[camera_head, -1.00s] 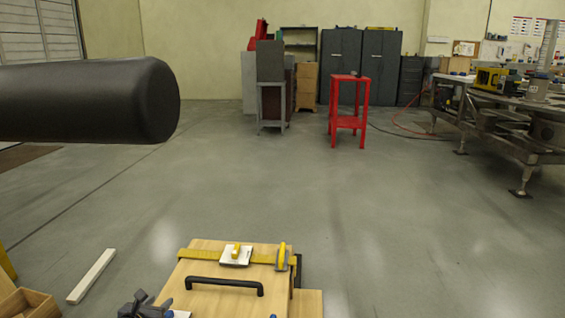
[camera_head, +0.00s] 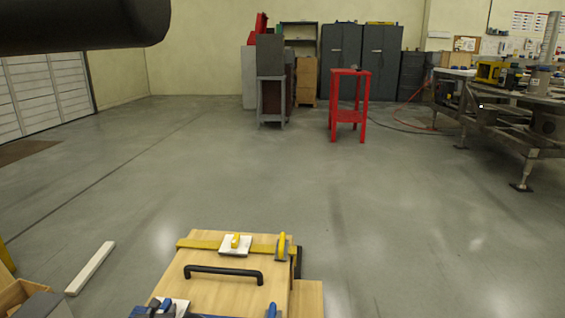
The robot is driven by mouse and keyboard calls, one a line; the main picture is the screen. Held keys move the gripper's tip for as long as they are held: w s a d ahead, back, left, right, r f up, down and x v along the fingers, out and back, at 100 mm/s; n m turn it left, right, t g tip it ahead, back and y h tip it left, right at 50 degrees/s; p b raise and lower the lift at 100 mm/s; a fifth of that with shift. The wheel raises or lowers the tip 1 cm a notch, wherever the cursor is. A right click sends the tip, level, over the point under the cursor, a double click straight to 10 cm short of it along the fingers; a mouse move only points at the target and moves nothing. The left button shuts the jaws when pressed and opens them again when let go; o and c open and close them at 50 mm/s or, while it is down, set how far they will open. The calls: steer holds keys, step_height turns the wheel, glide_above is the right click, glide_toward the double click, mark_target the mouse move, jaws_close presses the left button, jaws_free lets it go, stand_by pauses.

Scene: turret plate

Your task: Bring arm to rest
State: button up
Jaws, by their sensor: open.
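A thick black rounded link of my arm (camera_head: 85,25) crosses the top left corner of the head view. My gripper is not visible in this view, so how its jaws stand cannot be seen. Below, at the bottom centre, is a light wooden board (camera_head: 215,290) with a black bar handle (camera_head: 223,271), a yellow strip (camera_head: 200,244) and a white plate with a yellow knob (camera_head: 236,243). A yellow-handled tool (camera_head: 282,245) stands at its right corner.
Blue-handled items (camera_head: 165,308) lie at the bottom edge. A wooden bar (camera_head: 91,268) and an open box (camera_head: 18,293) are at the lower left. A red stand (camera_head: 348,105), grey cabinets (camera_head: 360,62) and a metal workbench (camera_head: 515,115) stand farther off. The middle floor is clear.

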steer(key=shift+d+f+n+g+y+b, duration=0.1)
steer(key=shift+n+g+y+b, duration=0.05)
steer(key=shift+n+y+b, duration=0.6)
steer(key=shift+d+f+n+g+y+b, duration=0.15)
steer(key=shift+n+y+b, duration=0.3)
steer(key=shift+y+b, duration=0.35)
steer(key=shift+a+b, duration=0.1)
steer(key=shift+b, duration=0.3)
steer(key=shift+r+n+y+b, duration=0.15)
steer(key=shift+n+y+b, duration=0.15)
steer(key=shift+n+y, duration=0.1)
steer(key=shift+r, duration=0.15)
